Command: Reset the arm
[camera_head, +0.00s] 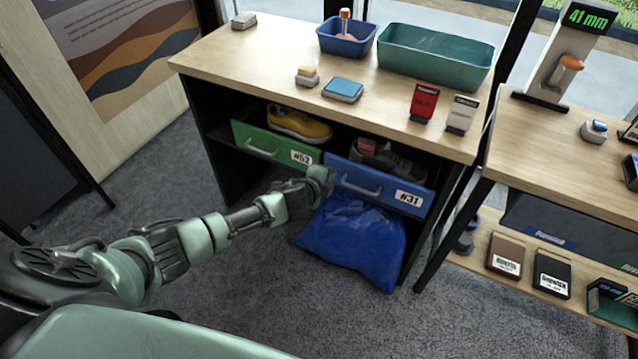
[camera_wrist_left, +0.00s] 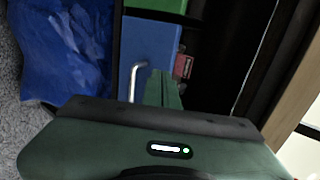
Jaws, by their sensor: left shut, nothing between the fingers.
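My left arm comes in from the left in the head view, and its gripper (camera_head: 319,176) is shut and empty. It is in front of the cabinet, near the gap between the green drawer (camera_head: 262,142) and the blue drawer (camera_head: 378,187). In the left wrist view the shut fingers (camera_wrist_left: 162,88) overlap the blue drawer front (camera_wrist_left: 150,48), beside its handle. I cannot tell whether they touch it. My right gripper is not in view.
Yellow and dark shoes (camera_head: 299,122) sit in the drawers. A blue bag (camera_head: 355,240) lies below. Bins (camera_head: 433,55), a blue pad (camera_head: 342,89) and small boxes (camera_head: 424,101) stand on the table (camera_head: 260,55). A second shelf unit (camera_head: 560,150) is at right. The carpet (camera_head: 250,270) is open.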

